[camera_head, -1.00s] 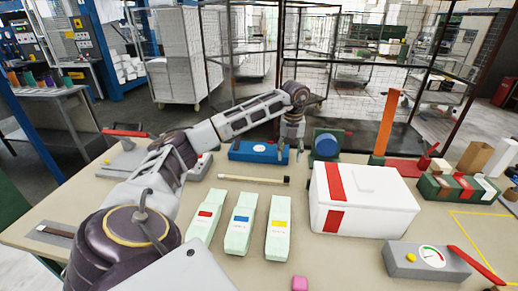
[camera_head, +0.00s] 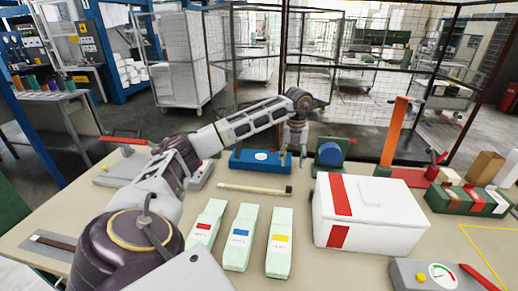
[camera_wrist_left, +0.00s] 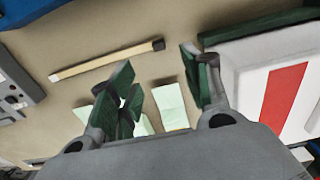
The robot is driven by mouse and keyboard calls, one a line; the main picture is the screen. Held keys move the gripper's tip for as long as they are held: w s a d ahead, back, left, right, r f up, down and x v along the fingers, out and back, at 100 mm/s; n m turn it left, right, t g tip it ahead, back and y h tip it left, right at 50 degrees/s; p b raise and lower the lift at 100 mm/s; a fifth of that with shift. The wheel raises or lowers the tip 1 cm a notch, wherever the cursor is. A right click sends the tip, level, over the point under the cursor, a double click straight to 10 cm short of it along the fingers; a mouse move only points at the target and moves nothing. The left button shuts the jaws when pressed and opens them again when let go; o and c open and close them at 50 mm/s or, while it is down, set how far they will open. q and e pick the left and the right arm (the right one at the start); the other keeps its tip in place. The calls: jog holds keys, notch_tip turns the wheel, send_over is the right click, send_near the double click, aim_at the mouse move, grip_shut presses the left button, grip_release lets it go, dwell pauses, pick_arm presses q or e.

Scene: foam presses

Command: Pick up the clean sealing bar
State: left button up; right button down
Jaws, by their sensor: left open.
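A thin pale bar with a dark end (camera_head: 255,189), which looks like the sealing bar, lies flat on the table. It also shows in the left wrist view (camera_wrist_left: 108,59), to the upper left of the fingers. Whether it is clean is too small to tell. My left gripper (camera_head: 293,158) is open and empty, above the back of the table, beyond the bar's dark end and in front of the blue-roll holder. Its green-padded fingers (camera_wrist_left: 158,88) stand apart in the left wrist view, with nothing between them. My right gripper is not in view.
A white box with red stripes (camera_head: 385,219) stands right of the bar. Several pale green packs (camera_head: 238,240) lie in front of it. A blue block (camera_head: 250,160) and a blue roll (camera_head: 330,153) stand behind. A grey strip holder (camera_head: 40,241) lies at the left edge.

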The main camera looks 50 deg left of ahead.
pick_arm(q)
send_over(289, 187)
notch_tip(289, 187, down, 7)
jog(key=shift+d+f, duration=0.1)
jog(key=shift+f, duration=0.55)
jog(key=shift+f+p, duration=0.25)
jog(key=shift+p, duration=0.05)
notch_tip(289, 187, down, 4)
jog(key=shift+r+p, duration=0.25)
jog(key=shift+p, duration=0.05)
jog(key=shift+f, duration=0.5)
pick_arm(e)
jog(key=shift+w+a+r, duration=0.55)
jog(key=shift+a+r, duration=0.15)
pick_arm(q)
jog(key=shift+c, duration=0.5)
